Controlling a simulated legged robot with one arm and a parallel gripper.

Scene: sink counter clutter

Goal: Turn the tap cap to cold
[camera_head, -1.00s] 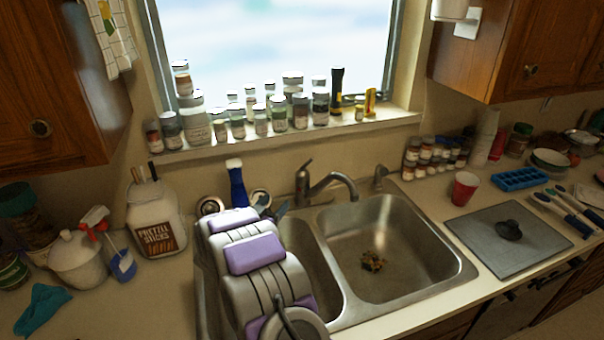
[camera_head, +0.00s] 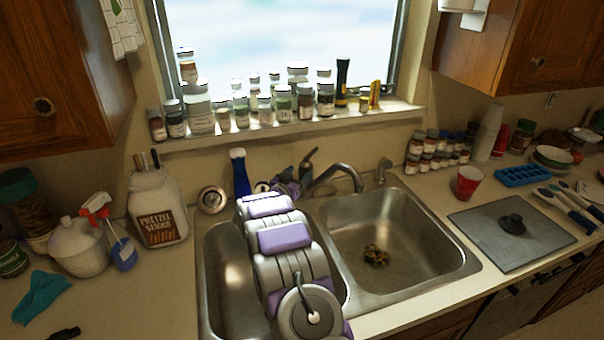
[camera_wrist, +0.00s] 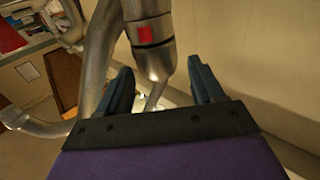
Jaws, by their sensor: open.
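The metal tap (camera_head: 338,178) stands behind the two sink basins, its spout curving right and its lever (camera_head: 309,158) pointing up. In the wrist view the tap's cap (camera_wrist: 153,57) bears a red mark and lies just beyond and between my fingertips. The spout (camera_wrist: 97,60) bends away on the left. My gripper (camera_wrist: 161,74) is open, with one finger on each side of the cap; I cannot tell whether either touches it. In the head view my gripper (camera_head: 289,183) is small, beside the tap's left side, and partly hidden by my arm.
A blue bottle (camera_head: 240,173) stands just left of the tap, and a small tap fitting (camera_head: 383,170) to its right. Jars line the window sill (camera_head: 290,133) behind. A red cup (camera_head: 468,184) is on the right counter. The right basin (camera_head: 400,240) holds a small brown clump.

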